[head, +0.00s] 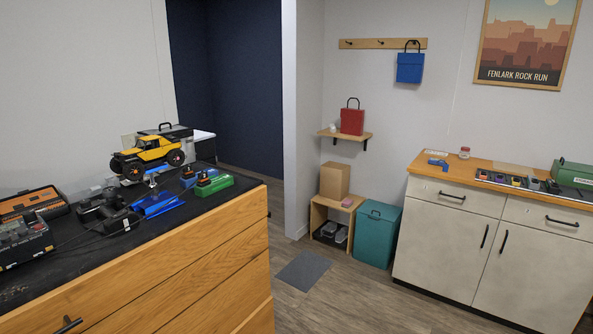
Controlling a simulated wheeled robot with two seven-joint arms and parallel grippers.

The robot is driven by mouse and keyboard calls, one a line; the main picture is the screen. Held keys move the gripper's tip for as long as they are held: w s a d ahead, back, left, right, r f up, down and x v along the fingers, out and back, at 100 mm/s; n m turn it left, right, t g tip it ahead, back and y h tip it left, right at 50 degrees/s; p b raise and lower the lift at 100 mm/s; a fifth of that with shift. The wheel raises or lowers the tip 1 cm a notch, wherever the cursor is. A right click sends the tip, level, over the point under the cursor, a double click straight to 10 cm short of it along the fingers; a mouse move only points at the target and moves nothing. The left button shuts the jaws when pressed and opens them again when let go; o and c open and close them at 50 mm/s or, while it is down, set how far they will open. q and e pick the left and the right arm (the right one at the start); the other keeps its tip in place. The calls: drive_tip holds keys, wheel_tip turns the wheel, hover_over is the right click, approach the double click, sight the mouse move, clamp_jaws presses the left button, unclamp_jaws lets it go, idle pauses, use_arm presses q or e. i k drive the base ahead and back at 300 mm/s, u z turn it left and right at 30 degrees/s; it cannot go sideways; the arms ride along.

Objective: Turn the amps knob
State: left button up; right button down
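No amps knob can be made out at this distance. A dark box-shaped device (22,243), which may be a charger, sits on the black worktop at the left edge of the head view. It has small reddish and grey parts on top, too small to tell apart, and a thin dark cable runs from its side. Neither of my grippers is in view.
The wooden drawer bench (190,290) also holds an orange tool case (32,203), a black handset-like object (105,208), a yellow crawler truck (148,155) and a green tray (210,186). A white cabinet (450,245) stands right. The floor between is mostly clear.

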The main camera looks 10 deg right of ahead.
sight(30, 215)
drive_tip(key=z, duration=0.35)
drive_tip(key=i, duration=1.45)
drive_tip(key=u, duration=0.75)
